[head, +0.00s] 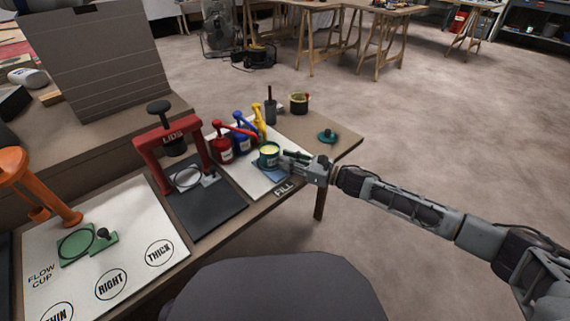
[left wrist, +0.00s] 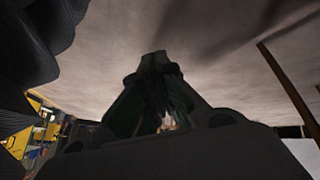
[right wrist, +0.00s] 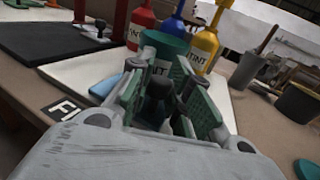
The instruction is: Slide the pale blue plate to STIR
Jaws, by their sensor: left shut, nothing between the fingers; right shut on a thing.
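The pale blue plate (head: 270,173) lies on the white mat by the FILL label (head: 284,189), under an open dark green can (head: 269,156) with pale contents. In the right wrist view, a corner of the plate (right wrist: 105,86) shows left of the fingers, and the can (right wrist: 164,50) stands just beyond them. My right gripper (head: 287,156) is shut on a dark knob (right wrist: 158,92) at the plate's near side; the fingers partly hide it. My left gripper (left wrist: 160,62) is shut and empty over the floor, outside the head view. I see no STIR label.
Red (head: 222,146), blue (head: 241,134) and yellow (head: 259,118) pump bottles stand behind the can. A red LIDS press (head: 172,135) stands over a dark mat at left. A teal lid (head: 327,136) and a dark pot (head: 299,103) sit near the table's right end.

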